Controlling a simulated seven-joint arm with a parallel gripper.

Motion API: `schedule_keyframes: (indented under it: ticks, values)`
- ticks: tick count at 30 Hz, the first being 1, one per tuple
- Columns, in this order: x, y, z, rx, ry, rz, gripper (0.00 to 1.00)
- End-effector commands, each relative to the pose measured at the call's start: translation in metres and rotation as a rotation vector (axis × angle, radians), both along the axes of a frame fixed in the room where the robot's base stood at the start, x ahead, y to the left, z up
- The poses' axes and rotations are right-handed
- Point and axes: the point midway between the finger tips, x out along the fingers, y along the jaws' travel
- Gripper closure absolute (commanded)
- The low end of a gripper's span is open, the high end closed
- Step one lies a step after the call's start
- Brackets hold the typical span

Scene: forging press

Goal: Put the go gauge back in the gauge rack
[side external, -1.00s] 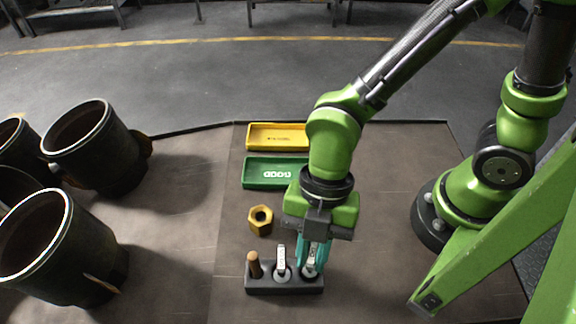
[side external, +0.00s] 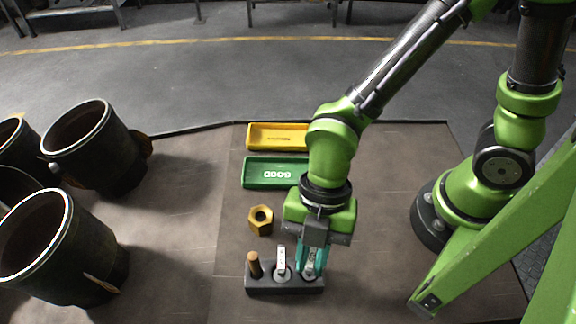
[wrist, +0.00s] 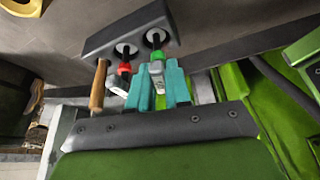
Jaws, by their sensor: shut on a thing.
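The go gauge, with a green collar and pale handle (wrist: 157,72), is between the teal fingers of my gripper (wrist: 158,66). My gripper (side external: 311,264) is shut on it at the right end of the dark gauge rack (side external: 285,287). In the wrist view its green end is at the rack's end hole; how deep it sits is hard to tell. A second gauge with a red collar (wrist: 124,70) and pale tag (side external: 281,259) stands in the middle hole. A wooden-handled tool (side external: 254,264) stands in the left hole. The rack also shows in the wrist view (wrist: 105,40).
A brass hex nut (side external: 260,219) lies behind the rack. A green tray marked GOOD (side external: 250,181) and a yellow tray (side external: 255,145) lie farther back. Large dark cylinders (side external: 100,245) stand at the left.

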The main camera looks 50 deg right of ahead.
Motion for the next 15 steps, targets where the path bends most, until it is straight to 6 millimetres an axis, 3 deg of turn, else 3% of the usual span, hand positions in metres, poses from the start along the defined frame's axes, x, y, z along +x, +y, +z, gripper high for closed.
schedule_keyframes:
  ticks: [5,6,9,12,15]
  values:
    - [0.0000,0.0001,0.0000,0.000,0.000,0.000,1.00]
    - [0.0000,0.0001,0.0000,0.000,0.000,0.000,0.81]
    - [0.0000,0.0001,0.0000,0.000,0.000,0.000,0.65]
    - [0.0000,0.0000,0.0001,0.000,0.000,0.000,0.52]
    - [0.0000,0.0000,0.0001,0.000,0.000,0.000,0.52]
